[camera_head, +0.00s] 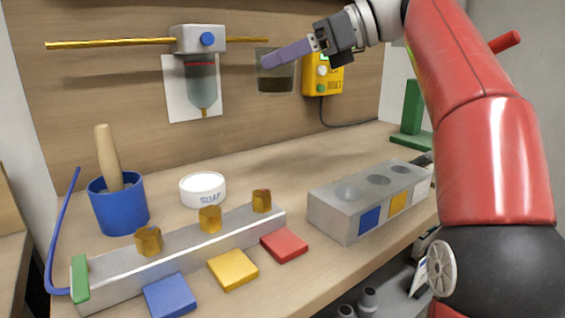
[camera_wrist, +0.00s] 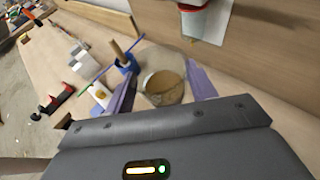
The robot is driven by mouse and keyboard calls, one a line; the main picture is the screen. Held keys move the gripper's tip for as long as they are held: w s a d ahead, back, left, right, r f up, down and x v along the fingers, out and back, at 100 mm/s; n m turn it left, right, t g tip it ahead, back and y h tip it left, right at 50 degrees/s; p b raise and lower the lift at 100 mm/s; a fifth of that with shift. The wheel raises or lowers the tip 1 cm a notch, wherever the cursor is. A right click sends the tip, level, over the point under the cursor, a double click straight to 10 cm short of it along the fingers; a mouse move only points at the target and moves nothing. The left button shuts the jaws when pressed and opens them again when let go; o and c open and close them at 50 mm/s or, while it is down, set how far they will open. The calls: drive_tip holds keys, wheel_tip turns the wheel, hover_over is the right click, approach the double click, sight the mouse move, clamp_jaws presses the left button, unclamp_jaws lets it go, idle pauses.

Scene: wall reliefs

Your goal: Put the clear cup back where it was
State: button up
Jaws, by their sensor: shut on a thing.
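A clear cup (camera_head: 276,84) with brown contents is held up in front of the wooden back panel, right of the dispenser. It also shows in the wrist view (camera_wrist: 165,88), between two purple fingers. My gripper (camera_head: 265,62) is shut on the cup and reaches it from the right; it also shows in the wrist view (camera_wrist: 163,74). The cup looks about upright and is well above the bench. A grey block (camera_head: 334,215) with several round holes in its top and blue and yellow squares on its front stands on the bench at the right.
A dispenser (camera_head: 203,85) hangs under a brass rod. A yellow box (camera_head: 318,84) is behind my gripper. A blue mortar (camera_head: 119,208), white soap dish (camera_head: 203,190) and grey rail (camera_head: 185,250) with amber pieces stand on the bench. Bare wood lies behind the grey block.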

wheel_tip(320, 180, down, 17)
drive_tip(key=b, duration=0.2)
drive_tip(key=shift+b, duration=0.35)
drive_tip(key=shift+f, duration=0.2)
drive_tip(key=o, duration=1.1)
drive_tip(key=shift+c, duration=0.2)
drive_tip(key=shift+d+r, duration=0.1)
drive_tip(key=shift+r, duration=0.1)
drive_tip(key=p+v, duration=0.1)
drive_tip(key=v, duration=1)
drive_tip(key=shift+d+p, duration=0.35)
drive_tip(key=shift+r, duration=0.1)
